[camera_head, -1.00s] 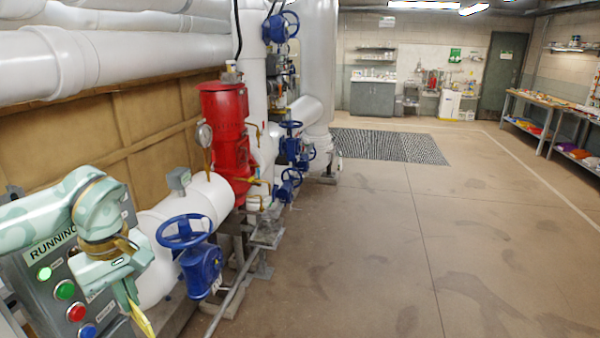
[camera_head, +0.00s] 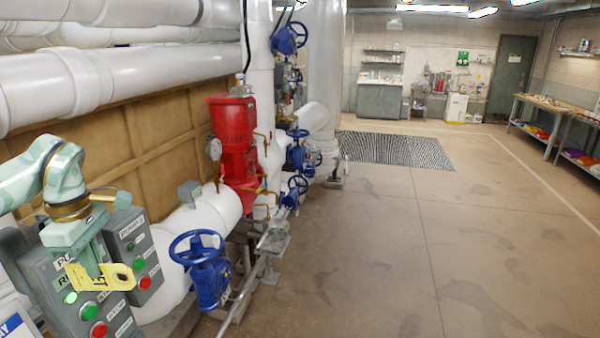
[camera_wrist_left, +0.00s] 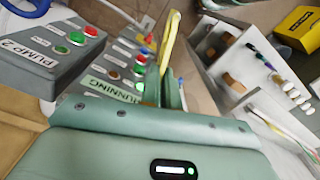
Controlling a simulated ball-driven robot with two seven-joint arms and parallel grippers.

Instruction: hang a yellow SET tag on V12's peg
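My left gripper (camera_head: 92,268) is shut on a yellow tag (camera_head: 122,277), whose printed face with a hole at the right end shows in the head view. In the left wrist view the tag (camera_wrist_left: 168,42) stands edge-on between the fingers (camera_wrist_left: 174,92). The tag is in front of the pump control boxes. A blue handwheel valve (camera_head: 208,275) is to the right of the tag, apart from it. Several more blue valves (camera_head: 297,150) are farther back along the pipes. I cannot tell which valve is V12, and no peg can be made out. My right gripper is not in view.
Grey control boxes (camera_head: 135,255) with green and red buttons are right by my left gripper. A red pump (camera_head: 235,140) and white pipes (camera_head: 200,212) line the left side. The floor (camera_head: 370,260) to the right is clear. Workbenches (camera_head: 545,108) stand at the far right.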

